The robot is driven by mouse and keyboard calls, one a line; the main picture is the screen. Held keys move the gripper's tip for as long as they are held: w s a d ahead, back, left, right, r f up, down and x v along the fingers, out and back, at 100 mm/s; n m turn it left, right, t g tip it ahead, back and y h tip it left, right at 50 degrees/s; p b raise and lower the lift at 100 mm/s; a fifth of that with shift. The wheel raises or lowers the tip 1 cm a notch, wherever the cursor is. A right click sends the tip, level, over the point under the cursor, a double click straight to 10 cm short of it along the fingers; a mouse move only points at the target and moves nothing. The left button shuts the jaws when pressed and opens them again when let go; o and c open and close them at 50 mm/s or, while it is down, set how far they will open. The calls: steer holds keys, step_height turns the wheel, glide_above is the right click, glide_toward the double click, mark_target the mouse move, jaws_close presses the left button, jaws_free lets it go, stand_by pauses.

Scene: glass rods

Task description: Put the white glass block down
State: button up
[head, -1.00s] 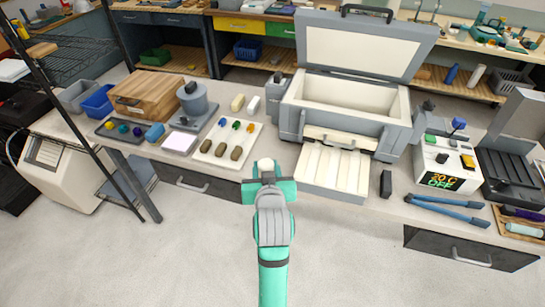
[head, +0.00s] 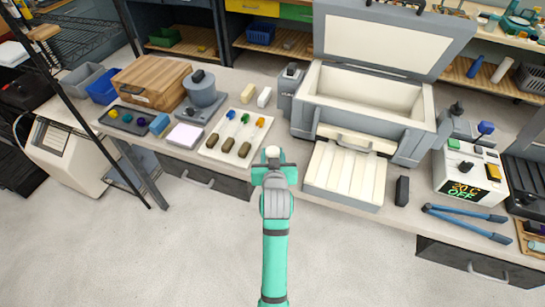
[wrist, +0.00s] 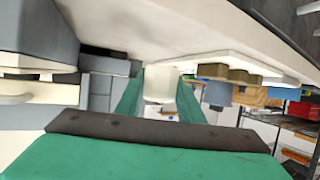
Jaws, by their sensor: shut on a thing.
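My gripper (head: 272,160) is shut on the white glass block (head: 272,152). In the wrist view the block (wrist: 160,84) sits between the two green fingers (wrist: 158,95), with its lower part hidden. In the head view the gripper is at the bench's front edge, between the white tray of tools and the slatted white shelf of the kiln. The height of the block above the bench is hard to tell.
The open grey kiln (head: 362,95) stands behind, its slatted shelf (head: 345,176) to the gripper's right. A white tray (head: 213,150) with several coloured tools lies left. A cream block (head: 247,92) and another white block (head: 264,97) lie behind it. A dark upright block (head: 402,191) stands right.

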steer(key=f, duration=0.2)
steer(key=shift+w+f, duration=0.3)
steer(key=shift+w, duration=0.05)
steer(key=shift+s+f, duration=0.15)
steer(key=shift+f, duration=0.35)
steer(key=shift+f, duration=0.1)
steer(key=o, duration=1.2)
steer(key=shift+c, duration=0.2)
